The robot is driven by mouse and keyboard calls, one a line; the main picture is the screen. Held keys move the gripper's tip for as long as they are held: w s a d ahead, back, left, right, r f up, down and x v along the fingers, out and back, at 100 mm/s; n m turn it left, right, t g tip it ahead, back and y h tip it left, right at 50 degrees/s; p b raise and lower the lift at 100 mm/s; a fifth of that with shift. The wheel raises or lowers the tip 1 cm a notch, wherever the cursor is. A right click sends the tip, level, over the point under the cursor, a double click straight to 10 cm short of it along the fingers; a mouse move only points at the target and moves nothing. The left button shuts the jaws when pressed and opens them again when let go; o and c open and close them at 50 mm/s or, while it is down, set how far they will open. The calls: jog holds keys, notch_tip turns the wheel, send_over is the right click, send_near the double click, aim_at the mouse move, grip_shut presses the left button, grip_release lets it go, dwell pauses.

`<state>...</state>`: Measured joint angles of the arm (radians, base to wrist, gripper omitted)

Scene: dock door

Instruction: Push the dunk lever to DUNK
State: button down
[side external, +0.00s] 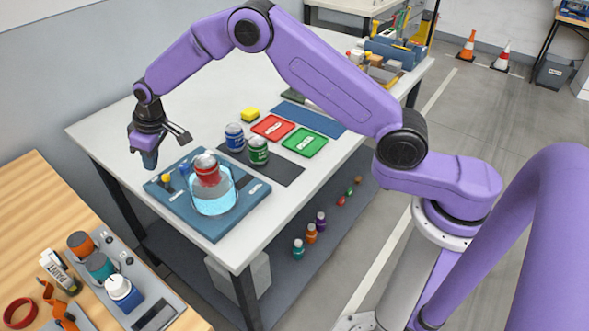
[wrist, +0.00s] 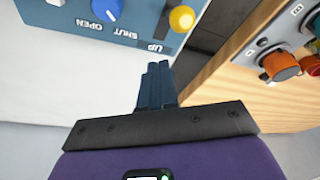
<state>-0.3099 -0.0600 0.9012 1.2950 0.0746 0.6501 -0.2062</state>
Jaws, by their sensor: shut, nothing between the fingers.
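The dunk lever has a yellow ball knob (wrist: 181,19), seen in the wrist view beside the printed word UP. The knob also shows in the side view (side external: 166,178) at the left end of the blue dunk board (side external: 234,223). A red can (side external: 207,171) sits in the top of a clear tank (side external: 214,201) of blue water on that board. My gripper (side external: 150,160) is shut and empty, pointing down at the board's far left edge, close to the knob. Its fingers (wrist: 155,85) are together in the wrist view, apart from the knob.
A blue dial (wrist: 107,9) marked OPEN and SHUT is near the lever. A blue can (side external: 234,136) and green can (side external: 258,151) stand behind the tank. Red (side external: 273,127) and green (side external: 305,142) trays lie beyond. A wooden table (side external: 40,203) is at left.

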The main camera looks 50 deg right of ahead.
jog(key=shift+r, duration=2.9)
jog(key=shift+s, duration=0.1)
jog(key=s+r+n+g, duration=0.15)
jog(key=s+r, duration=0.35)
jog(key=s, duration=0.7)
jog(key=s+d+n, duration=0.1)
jog(key=s+d, duration=0.5)
jog(key=s, duration=0.5)
jog(key=s+d+n+g, duration=0.1)
jog(key=s+d+n, duration=0.1)
jog(key=s+d, duration=0.4)
jog(key=s+d+n+h, duration=0.1)
jog(key=s+d, duration=0.6)
jog(key=s, duration=1)
jog(key=shift+r+n, duration=0.4)
jog(key=shift+n, duration=0.15)
jog(key=shift+w, duration=0.1)
